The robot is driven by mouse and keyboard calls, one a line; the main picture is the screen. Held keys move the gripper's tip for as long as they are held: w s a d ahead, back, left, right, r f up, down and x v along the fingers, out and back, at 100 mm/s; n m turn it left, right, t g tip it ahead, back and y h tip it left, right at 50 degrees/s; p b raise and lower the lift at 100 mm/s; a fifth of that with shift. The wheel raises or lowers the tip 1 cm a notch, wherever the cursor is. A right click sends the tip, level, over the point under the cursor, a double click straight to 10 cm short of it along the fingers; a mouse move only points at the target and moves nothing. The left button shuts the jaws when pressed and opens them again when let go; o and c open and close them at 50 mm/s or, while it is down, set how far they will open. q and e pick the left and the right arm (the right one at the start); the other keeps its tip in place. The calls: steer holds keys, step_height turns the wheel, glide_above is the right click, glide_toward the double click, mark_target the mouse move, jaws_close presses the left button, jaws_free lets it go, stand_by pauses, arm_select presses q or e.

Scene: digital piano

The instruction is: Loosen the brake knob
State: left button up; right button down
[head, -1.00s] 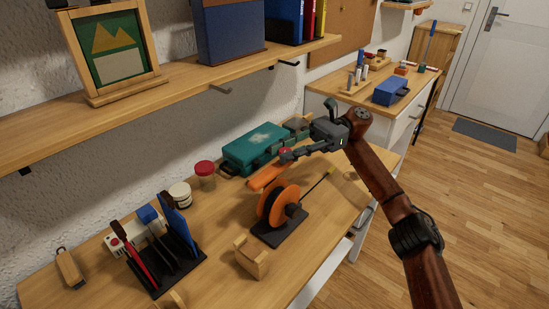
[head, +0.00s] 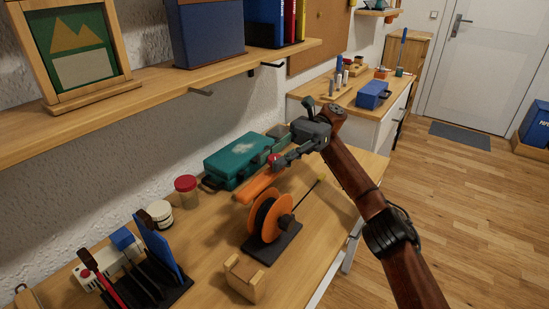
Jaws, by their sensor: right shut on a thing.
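An orange spool (head: 262,208) stands upright on a black base (head: 271,247) on the workbench, with a dark round hub (head: 285,223) on its right side. A small red knob (head: 273,158) shows above it, near an orange bar (head: 260,186). My right gripper (head: 280,163) reaches in from the right and is shut at the red knob; its fingers partly hide the contact. I cannot tell how the knob joins the bar or spool. My left gripper is out of view.
A teal case (head: 236,158) lies behind the gripper. A red-lidded jar (head: 187,190), a white jar (head: 160,214) and a black tool rack (head: 150,286) stand left. A wooden block (head: 244,277) is in front of the spool. A shelf (head: 150,95) overhangs the bench.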

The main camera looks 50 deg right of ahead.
mark_target(274, 157)
steer(key=shift+f, duration=0.15)
steer(key=c, duration=1.6)
jaws_free()
step_height(274, 157, up, 9)
steer(key=shift+w+r, duration=0.1)
steer(key=shift+r, duration=0.45)
